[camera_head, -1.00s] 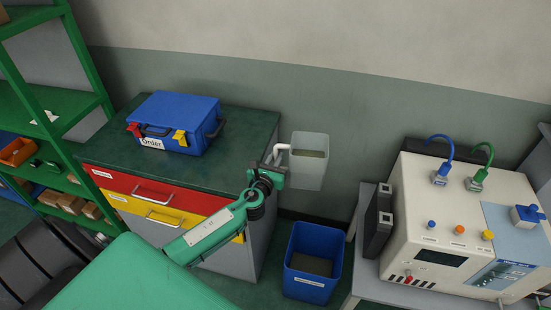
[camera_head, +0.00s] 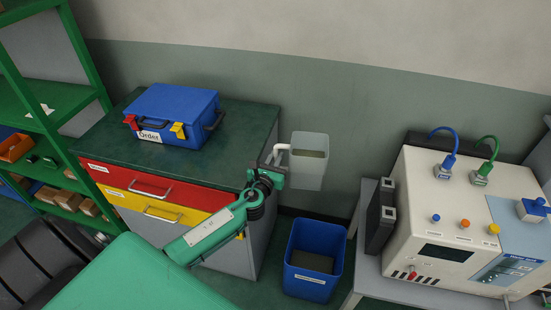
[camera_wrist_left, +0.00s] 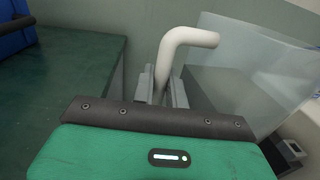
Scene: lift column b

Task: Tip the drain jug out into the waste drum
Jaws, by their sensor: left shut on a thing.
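The drain jug (camera_head: 309,170) is a translucent grey-white square container with a white handle. It is upright in the air, with darker contents showing near its top. My left gripper (camera_head: 277,160) is shut on the jug's handle at its left side. In the left wrist view the white handle (camera_wrist_left: 182,45) stands between the two grey fingers, and the clear jug wall (camera_wrist_left: 240,75) is to the right. The waste drum (camera_head: 312,284), a blue open square bin with a white label, stands on the floor below the jug. A dark grey-brown surface shows inside it. My right gripper is not in view.
A drawer cabinet with a dark green top (camera_head: 235,135) stands left of the jug and bears a blue case (camera_head: 175,112). A cream instrument (camera_head: 440,225) with cables stands on a grey table at the right. Green shelving (camera_head: 45,125) is at the far left.

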